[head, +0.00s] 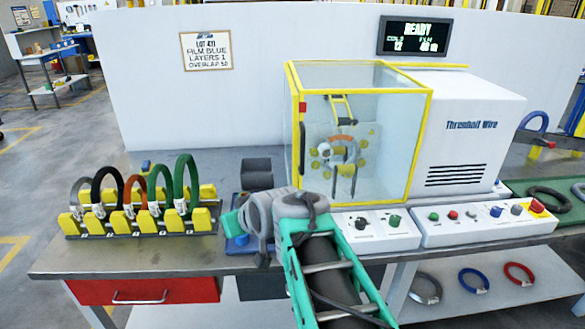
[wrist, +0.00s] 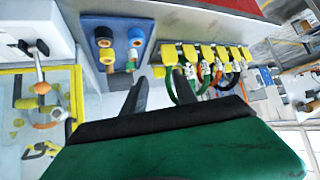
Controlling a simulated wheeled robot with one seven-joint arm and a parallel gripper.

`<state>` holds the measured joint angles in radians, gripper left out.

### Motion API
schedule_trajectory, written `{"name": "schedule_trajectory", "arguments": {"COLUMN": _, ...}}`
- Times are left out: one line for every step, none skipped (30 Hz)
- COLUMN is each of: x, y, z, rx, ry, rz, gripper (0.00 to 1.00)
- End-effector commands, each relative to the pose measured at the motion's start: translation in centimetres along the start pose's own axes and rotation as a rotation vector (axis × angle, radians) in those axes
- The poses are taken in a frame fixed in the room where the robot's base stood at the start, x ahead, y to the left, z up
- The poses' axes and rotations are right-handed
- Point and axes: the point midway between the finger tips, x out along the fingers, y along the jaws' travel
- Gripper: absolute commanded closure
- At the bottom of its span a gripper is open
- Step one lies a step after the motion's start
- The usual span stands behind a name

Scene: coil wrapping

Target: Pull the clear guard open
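The clear guard (head: 385,115) is a see-through box with yellow edges on the wrapping machine, and it looks closed. A dark upright handle (head: 302,148) is on its left front edge, below a small red block. Behind the panels are a ring-shaped head and yellow rollers. The guard (wrist: 75,95) also shows at the left of the wrist view, with a dark bar that looks like the handle (wrist: 17,90). My gripper (wrist: 160,88) has two dark fingers apart with nothing between them. In the head view my arm ends left of the guard, clear of the handle; the fingertips are hard to make out.
A rack (head: 125,222) of several coils on yellow holders stands on the table's left. A blue plate with rolls (wrist: 112,45) lies between rack and machine. Control panels (head: 375,228) line the machine's front. A READY display (head: 415,36) hangs on the wall behind.

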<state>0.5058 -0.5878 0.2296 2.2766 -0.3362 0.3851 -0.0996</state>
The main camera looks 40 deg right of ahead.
Motion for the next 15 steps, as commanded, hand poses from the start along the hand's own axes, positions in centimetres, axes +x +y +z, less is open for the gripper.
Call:
{"name": "schedule_trajectory", "arguments": {"x": 1.9, "y": 4.3, "z": -0.2, "rx": 0.033, "ry": 0.124, "rz": 0.047, "gripper": 0.66}}
{"name": "schedule_trajectory", "arguments": {"x": 1.9, "y": 6.5, "z": -1.4, "rx": 0.042, "ry": 0.206, "rz": 0.071, "gripper": 0.66}}
{"name": "schedule_trajectory", "arguments": {"x": 1.3, "y": 9.4, "z": -2.8, "rx": 0.052, "ry": 0.309, "rz": 0.106, "gripper": 0.66}}
{"name": "schedule_trajectory", "arguments": {"x": 0.7, "y": 11.4, "z": -3.7, "rx": 0.058, "ry": 0.381, "rz": 0.132, "gripper": 0.66}}
{"name": "schedule_trajectory", "arguments": {"x": -0.1, "y": 13.3, "z": -4.4, "rx": 0.061, "ry": 0.445, "rz": 0.159, "gripper": 0.66}}
{"name": "schedule_trajectory", "arguments": {"x": -1.3, "y": 15.5, "z": -5.1, "rx": 0.065, "ry": 0.521, "rz": 0.191, "gripper": 0.66}}
{"name": "schedule_trajectory", "arguments": {"x": -2.2, "y": 16.9, "z": -5.6, "rx": 0.066, "ry": 0.571, "rz": 0.214, "gripper": 0.66}}
{"name": "schedule_trajectory", "arguments": {"x": -3.1, "y": 18.1, "z": -5.9, "rx": 0.066, "ry": 0.611, "rz": 0.233, "gripper": 0.66}}
{"name": "schedule_trajectory", "arguments": {"x": -4.1, "y": 19.2, "z": -6.3, "rx": 0.066, "ry": 0.654, "rz": 0.253, "gripper": 0.66}}
{"name": "schedule_trajectory", "arguments": {"x": -4.7, "y": 19.8, "z": -6.6, "rx": 0.066, "ry": 0.678, "rz": 0.263, "gripper": 0.66}}
{"name": "schedule_trajectory", "arguments": {"x": -5.1, "y": 20.3, "z": -6.8, "rx": 0.066, "ry": 0.695, "rz": 0.272, "gripper": 0.66}}
{"name": "schedule_trajectory", "arguments": {"x": -5.4, "y": 20.7, "z": -7.1, "rx": 0.065, "ry": 0.708, "rz": 0.277, "gripper": 0.66}}
{"name": "schedule_trajectory", "arguments": {"x": -5.4, "y": 20.8, "z": -7.4, "rx": 0.065, "ry": 0.713, "rz": 0.278, "gripper": 0.66}}
{"name": "schedule_trajectory", "arguments": {"x": -5.3, "y": 20.9, "z": -7.7, "rx": 0.065, "ry": 0.715, "rz": 0.278, "gripper": 0.66}}
{"name": "schedule_trajectory", "arguments": {"x": -4.9, "y": 21.0, "z": -8.2, "rx": 0.065, "ry": 0.715, "rz": 0.276, "gripper": 0.66}}
